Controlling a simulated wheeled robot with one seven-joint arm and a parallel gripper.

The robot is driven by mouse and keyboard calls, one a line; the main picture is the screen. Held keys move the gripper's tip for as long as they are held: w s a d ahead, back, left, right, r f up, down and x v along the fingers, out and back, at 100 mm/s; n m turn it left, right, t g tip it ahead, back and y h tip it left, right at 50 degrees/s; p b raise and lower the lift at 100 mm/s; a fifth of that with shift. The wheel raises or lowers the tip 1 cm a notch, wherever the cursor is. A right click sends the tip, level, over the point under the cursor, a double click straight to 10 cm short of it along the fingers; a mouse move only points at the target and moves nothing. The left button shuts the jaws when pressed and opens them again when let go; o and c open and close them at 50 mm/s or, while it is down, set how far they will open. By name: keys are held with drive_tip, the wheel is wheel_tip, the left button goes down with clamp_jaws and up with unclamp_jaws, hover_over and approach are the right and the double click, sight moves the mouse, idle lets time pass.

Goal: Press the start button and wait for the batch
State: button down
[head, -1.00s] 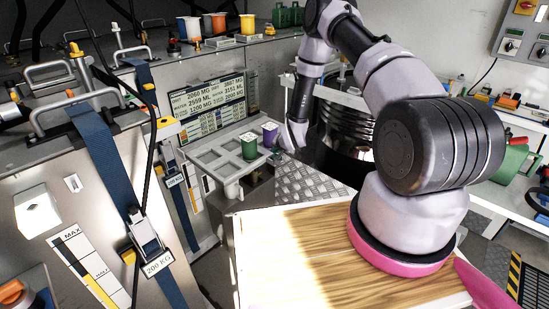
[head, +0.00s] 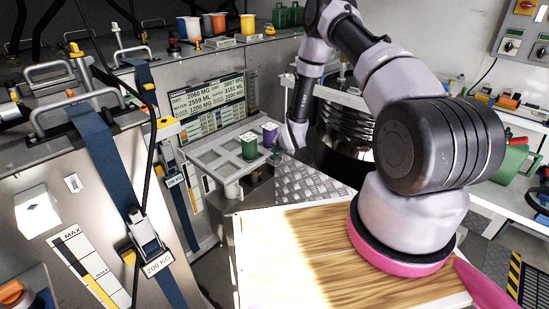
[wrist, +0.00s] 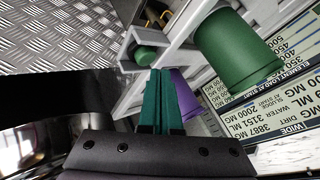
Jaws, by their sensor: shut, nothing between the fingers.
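A small round green button (wrist: 145,55) sits in a pale grey housing beside the tray, in the wrist view. It cannot be made out in the head view, where my wrist is close to that spot. My gripper (wrist: 158,74) has its two teal fingers together with nothing between them. The fingertips appear very close to the button, just below it in the wrist view; I cannot tell whether they touch it. In the head view my gripper (head: 276,151) is at the right end of the grey tray (head: 213,160).
A green cup (head: 249,146) and a purple cup (head: 269,134) stand in the tray, close to my gripper. A readout board (head: 212,105) with weights and volumes is behind. A strapped metal tank (head: 85,200) fills the left. A wooden top (head: 300,250) lies in front.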

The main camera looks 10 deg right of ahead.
idle(0.4)
drive_tip(key=shift+f, duration=0.4)
drive_tip(key=shift+f, duration=0.5)
idle(0.6)
drive_tip(key=shift+r, duration=0.95)
drive_tip(key=shift+r, duration=2.5)
